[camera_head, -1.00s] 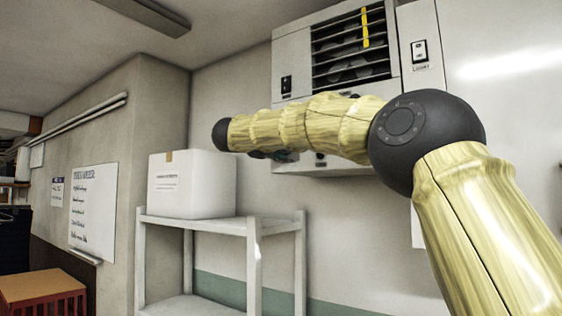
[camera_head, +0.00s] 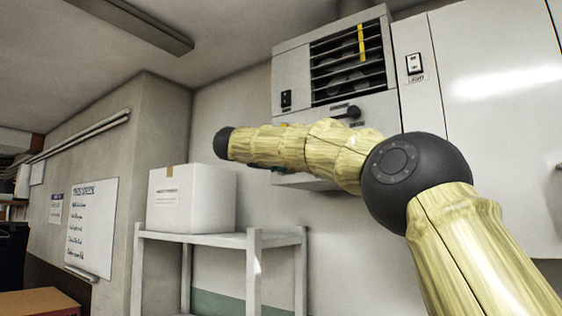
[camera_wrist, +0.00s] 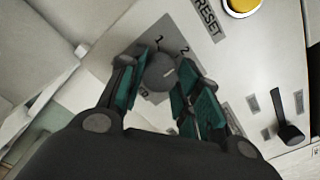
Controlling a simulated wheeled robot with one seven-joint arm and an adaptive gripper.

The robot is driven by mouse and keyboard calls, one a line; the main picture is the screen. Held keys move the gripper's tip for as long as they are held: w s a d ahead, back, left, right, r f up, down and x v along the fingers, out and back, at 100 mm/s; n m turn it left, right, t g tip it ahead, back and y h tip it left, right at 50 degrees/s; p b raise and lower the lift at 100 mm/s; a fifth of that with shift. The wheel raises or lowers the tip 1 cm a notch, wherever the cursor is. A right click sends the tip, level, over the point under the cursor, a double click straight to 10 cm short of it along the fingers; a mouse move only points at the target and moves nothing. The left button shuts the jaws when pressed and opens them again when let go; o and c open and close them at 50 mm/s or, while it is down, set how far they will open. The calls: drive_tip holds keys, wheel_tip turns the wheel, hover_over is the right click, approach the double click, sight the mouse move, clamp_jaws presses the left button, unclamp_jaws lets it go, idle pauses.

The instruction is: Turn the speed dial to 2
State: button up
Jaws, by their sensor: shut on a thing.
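The grey round speed dial (camera_wrist: 160,74) sits on the pale panel of the heater unit (camera_head: 290,72) in the wrist view. The figures 1 and 2 are printed beside it, with another mark partly hidden near its lower left. A short light line shows on the dial, but I cannot tell surely which figure it points to. My gripper (camera_wrist: 162,84) has its teal-padded fingers on either side of the dial, shut on it. In the head view my arm hides the dial and the gripper.
A yellow button (camera_wrist: 241,4) labelled RESET and a black lever (camera_wrist: 289,131) are near the dial. The lever also shows in the head view (camera_head: 348,113). A white box (camera_head: 190,198) stands on a grey shelf (camera_head: 215,239) left of my arm.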

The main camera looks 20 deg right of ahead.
drive_tip(key=o, duration=1.1)
drive_tip(key=shift+c, duration=0.2)
drive_tip(key=shift+s+a, duration=0.1)
drive_tip(key=v, duration=1.1)
drive_tip(key=shift+s+a, duration=0.25)
drive_tip(key=shift+s, duration=0.05)
